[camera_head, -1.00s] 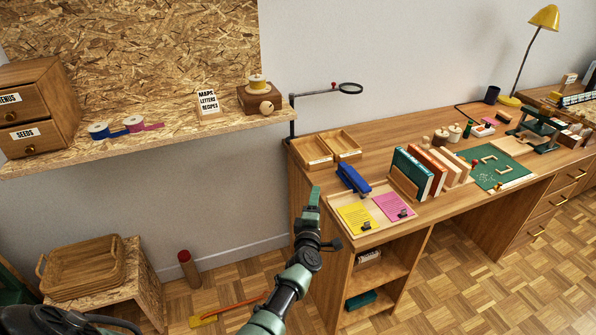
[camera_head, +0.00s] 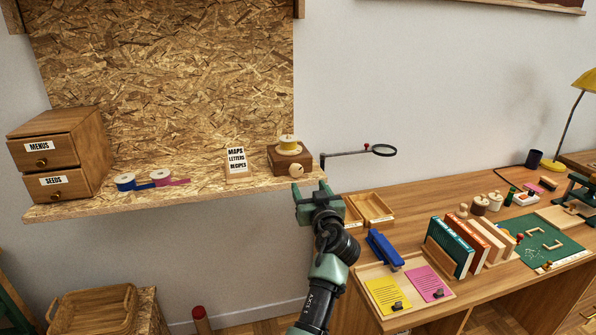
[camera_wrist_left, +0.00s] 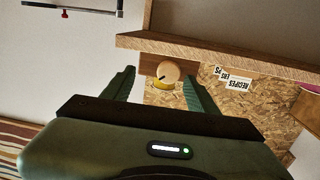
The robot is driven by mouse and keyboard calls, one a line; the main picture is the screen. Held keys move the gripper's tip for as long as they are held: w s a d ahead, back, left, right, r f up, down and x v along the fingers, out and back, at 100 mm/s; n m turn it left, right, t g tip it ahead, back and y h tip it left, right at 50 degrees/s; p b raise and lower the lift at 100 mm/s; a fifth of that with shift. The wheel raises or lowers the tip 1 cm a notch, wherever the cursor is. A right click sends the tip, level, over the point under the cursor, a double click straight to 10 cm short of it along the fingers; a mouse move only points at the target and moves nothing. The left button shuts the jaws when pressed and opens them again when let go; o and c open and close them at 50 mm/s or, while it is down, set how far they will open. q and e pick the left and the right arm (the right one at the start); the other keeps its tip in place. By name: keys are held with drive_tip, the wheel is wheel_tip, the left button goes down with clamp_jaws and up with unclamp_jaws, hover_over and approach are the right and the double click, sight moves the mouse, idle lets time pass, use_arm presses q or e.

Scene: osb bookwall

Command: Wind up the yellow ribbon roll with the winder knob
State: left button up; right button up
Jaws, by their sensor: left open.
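The yellow ribbon roll (camera_head: 287,142) sits on top of a small brown wooden winder box (camera_head: 283,160) at the right end of the OSB shelf. The pale round winder knob (camera_head: 296,170) is on the box's front. My left gripper (camera_head: 308,188) is open and empty, just below and in front of the knob, apart from it. My right gripper is not in view.
A label stand (camera_head: 237,163) is left of the winder. Blue (camera_head: 125,182) and pink (camera_head: 161,176) ribbon rolls and a drawer box (camera_head: 60,160) stand further left. A magnifier arm (camera_head: 350,153) reaches out right of the winder. The desk on the right holds trays, a stapler and books.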

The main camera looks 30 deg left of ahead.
sight(297, 171)
use_arm(q)
drive_tip(key=shift+y, duration=0.5)
drive_tip(key=x, duration=0.2)
drive_tip(key=p+x, duration=0.1)
drive_tip(key=x, duration=0.2)
drive_tip(key=s+a+r+p+x, duration=0.1)
drive_tip(key=x, duration=0.2)
drive_tip(key=shift+d, duration=0.1)
clamp_jaws()
